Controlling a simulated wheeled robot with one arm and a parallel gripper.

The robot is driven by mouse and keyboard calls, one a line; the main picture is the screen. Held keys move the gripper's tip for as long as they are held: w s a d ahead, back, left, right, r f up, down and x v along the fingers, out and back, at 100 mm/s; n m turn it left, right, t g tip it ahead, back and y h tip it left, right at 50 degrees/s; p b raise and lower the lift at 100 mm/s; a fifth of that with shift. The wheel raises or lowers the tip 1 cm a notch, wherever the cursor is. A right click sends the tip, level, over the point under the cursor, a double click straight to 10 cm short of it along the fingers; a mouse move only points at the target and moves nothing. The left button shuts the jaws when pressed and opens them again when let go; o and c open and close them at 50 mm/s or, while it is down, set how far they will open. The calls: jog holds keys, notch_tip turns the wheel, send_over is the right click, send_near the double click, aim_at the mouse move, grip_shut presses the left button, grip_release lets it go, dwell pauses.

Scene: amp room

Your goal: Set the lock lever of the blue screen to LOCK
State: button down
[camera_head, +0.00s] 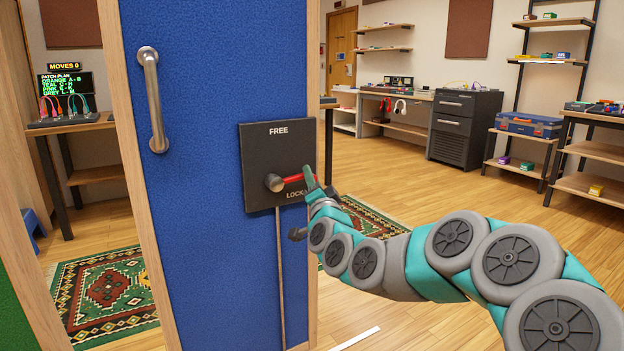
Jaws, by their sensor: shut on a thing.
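The blue screen (190,235) stands upright close in front of me, with a wooden frame on its edges. A black lock plate (258,150) on it reads FREE at the top and LOCK at the bottom. The lock lever (292,180) is red on a round metallic pivot. It points right and slightly up, between the two labels. My gripper (309,181) is shut on the lever's outer end. Its fingers partly hide that end and part of the LOCK label's right side.
A metal handle (153,100) is on the screen, left of the plate. A thin rod (281,280) runs down below the plate. Patterned rugs (105,290) lie behind. Benches, a dark cabinet (459,128) and shelves line the back; open wooden floor lies to the right.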

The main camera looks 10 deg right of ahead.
jog(key=c, duration=0.6)
grip_release()
jog(key=v, duration=0.7)
jog(key=shift+s+f, duration=0.15)
jog(key=shift+s, duration=0.25)
jog(key=s+a+f+n+g+y+p, duration=0.1)
jog(key=s+a+f+n+g+y, duration=0.35)
jog(key=a, duration=0.25)
jog(key=s+a+f+n+g+p, duration=0.2)
jog(key=s+f+n+g, duration=0.4)
jog(key=s+f, duration=0.4)
jog(key=s+d+f+g+h, duration=0.1)
jog(key=s+g, duration=0.3)
jog(key=s, duration=0.6)
jog(key=s+d+f+g+h+p, duration=0.1)
jog(key=s+d+g, duration=0.3)
jog(key=s, duration=0.6)
jog(key=s+d+f+g+h+p, duration=0.1)
jog(key=s+g, duration=0.3)
jog(key=s, duration=0.7)
jog(key=shift+d+h, duration=0.7)
jog(key=shift+h, duration=0.05)
